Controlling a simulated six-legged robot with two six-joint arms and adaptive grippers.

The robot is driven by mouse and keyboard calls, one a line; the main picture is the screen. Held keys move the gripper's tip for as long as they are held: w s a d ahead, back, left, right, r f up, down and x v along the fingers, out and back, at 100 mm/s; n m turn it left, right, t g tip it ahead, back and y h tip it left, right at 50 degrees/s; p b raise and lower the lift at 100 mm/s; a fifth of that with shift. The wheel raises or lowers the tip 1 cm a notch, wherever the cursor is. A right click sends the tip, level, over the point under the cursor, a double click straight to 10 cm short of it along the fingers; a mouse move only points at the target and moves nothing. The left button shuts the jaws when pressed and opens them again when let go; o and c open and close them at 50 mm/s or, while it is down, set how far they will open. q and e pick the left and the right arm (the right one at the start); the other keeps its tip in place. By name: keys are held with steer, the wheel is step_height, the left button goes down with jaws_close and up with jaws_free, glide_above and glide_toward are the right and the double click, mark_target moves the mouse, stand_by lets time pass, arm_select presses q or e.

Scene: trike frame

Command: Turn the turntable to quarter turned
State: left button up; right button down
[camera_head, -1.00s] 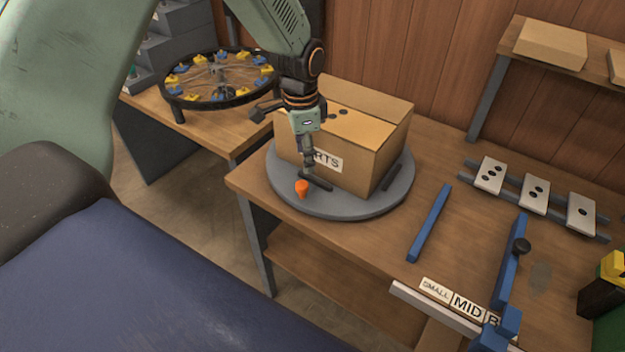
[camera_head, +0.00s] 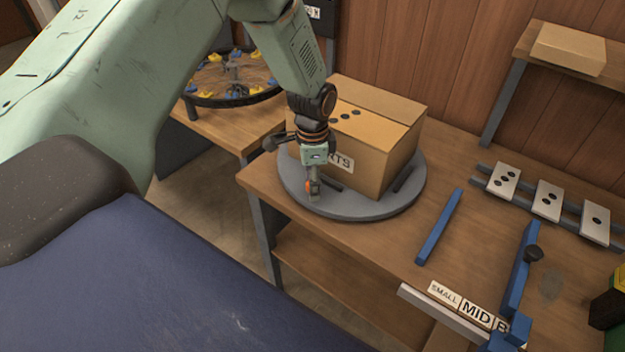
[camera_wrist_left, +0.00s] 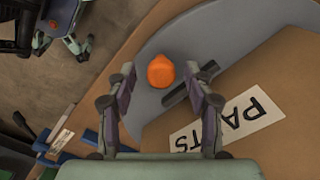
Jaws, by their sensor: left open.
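The turntable (camera_head: 365,209) is a round grey disc on the wooden bench. A cardboard box (camera_head: 385,150) with a "PARTS" label stands on it, and the disc's rim also shows in the left wrist view (camera_wrist_left: 205,50). An orange peg (camera_wrist_left: 161,71) stands near the disc's edge. My left gripper (camera_head: 313,192) points down over the peg at the disc's near left edge. In the left wrist view the left gripper (camera_wrist_left: 164,85) is open, with the peg ahead between its two fingertips. In the head view the fingers mostly hide the peg. My right gripper is not in view.
Dark bars (camera_head: 403,180) lie on the disc beside the box. A blue bar (camera_head: 439,226) lies on the bench to the right. Plates with black dots (camera_head: 547,201) sit on rails farther right. A round rack (camera_head: 235,98) stands on another table at the back left.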

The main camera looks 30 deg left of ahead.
arm_select(q)
steer(key=shift+a, duration=0.1)
steer(key=shift+c, duration=0.3)
steer(key=shift+w, duration=0.15)
steer(key=c, duration=0.3)
jaws_close()
